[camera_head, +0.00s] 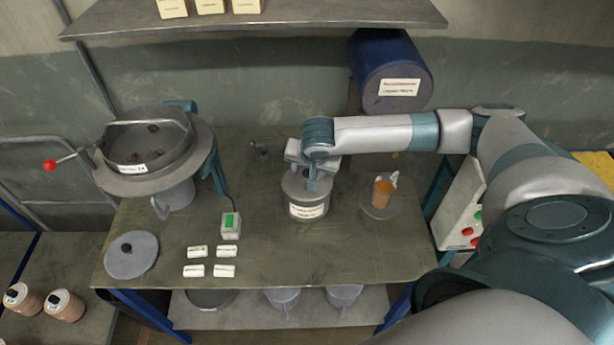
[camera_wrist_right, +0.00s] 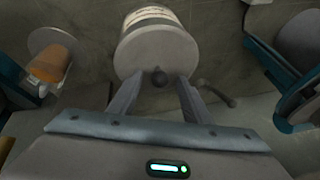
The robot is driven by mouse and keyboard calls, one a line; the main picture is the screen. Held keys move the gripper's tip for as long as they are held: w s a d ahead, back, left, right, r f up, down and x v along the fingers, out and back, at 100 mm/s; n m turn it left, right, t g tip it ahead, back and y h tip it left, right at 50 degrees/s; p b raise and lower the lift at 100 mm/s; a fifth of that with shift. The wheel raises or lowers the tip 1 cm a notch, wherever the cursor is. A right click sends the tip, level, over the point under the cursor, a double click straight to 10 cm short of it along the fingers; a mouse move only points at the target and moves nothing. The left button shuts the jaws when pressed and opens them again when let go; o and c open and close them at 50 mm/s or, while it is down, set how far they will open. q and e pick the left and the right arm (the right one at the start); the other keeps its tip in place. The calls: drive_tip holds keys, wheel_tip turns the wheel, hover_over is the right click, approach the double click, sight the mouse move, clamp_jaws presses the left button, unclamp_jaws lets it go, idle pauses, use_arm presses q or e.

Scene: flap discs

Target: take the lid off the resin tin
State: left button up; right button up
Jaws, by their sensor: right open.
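The resin tin (camera_head: 307,209) is a grey cylinder with a white label, upright on the table right of the middle. Its flat grey lid (camera_wrist_right: 158,48) is on top, with a dark round knob (camera_wrist_right: 159,77) near the fingers in the right wrist view. My right gripper (camera_head: 316,184) is over the tin from above. In the right wrist view its two fingers (camera_wrist_right: 157,88) are apart, one each side of the knob; I cannot tell if they touch it. In the head view the gripper hides part of the lid. My left gripper is not in view.
A large round pan machine (camera_head: 150,150) stands at the left. A loose grey lid (camera_head: 131,254), white blocks (camera_head: 197,251) and a green-topped box (camera_head: 231,225) lie in front. A shelf (camera_head: 250,22) overhangs behind.

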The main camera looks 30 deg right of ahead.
drive_tip(key=shift+w+f, duration=0.15)
drive_tip(key=shift+f, duration=0.25)
clamp_jaws()
drive_tip(key=shift+r, duration=0.1)
